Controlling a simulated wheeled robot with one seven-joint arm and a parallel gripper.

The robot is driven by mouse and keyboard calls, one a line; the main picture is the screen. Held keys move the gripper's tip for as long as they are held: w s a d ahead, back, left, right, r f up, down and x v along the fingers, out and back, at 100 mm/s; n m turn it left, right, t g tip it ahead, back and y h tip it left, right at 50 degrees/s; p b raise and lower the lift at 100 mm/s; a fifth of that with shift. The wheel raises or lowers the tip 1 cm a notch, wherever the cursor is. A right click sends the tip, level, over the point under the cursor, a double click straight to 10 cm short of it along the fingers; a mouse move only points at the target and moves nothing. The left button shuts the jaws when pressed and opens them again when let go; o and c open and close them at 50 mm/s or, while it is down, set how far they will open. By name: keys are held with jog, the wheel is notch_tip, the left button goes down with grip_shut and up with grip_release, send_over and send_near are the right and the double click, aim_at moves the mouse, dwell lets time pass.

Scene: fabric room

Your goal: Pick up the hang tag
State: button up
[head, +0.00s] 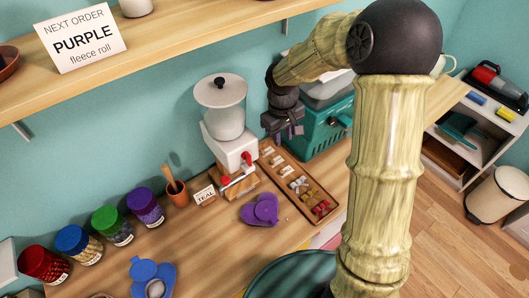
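My arm comes up from the bottom right and bends over to the left. My gripper (285,129) hangs at its end, just above the far end of a wooden tray (279,202) and beside a teal machine. The fingertips are dark and small, so I cannot tell whether the gripper is open or shut. The compartmented tray lies on the wooden counter and holds several small pale, yellow and red pieces. I cannot make out which of them is a hang tag.
A white grinder-like machine (231,150) with red parts stands left of the tray. A purple item (262,210) lies in front. Several lidded jars, one of them green-lidded (112,226), and a blue item (153,278) are at left. A shelf (180,35) overhangs the counter.

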jog(key=w+a+f+n, duration=0.2)
jog(key=w+a, duration=0.3)
jog(key=w, duration=0.5)
jog(key=shift+w+f+g+p, duration=0.25)
jog(key=shift+w+g+p, duration=0.05)
jog(key=shift+w, duration=0.05)
jog(key=shift+s+f, duration=0.1)
jog(key=p, duration=0.2)
send_over(263, 152)
notch_tip(263, 152, down, 12)
jog(key=shift+d, duration=0.1)
jog(key=shift+s, duration=0.15)
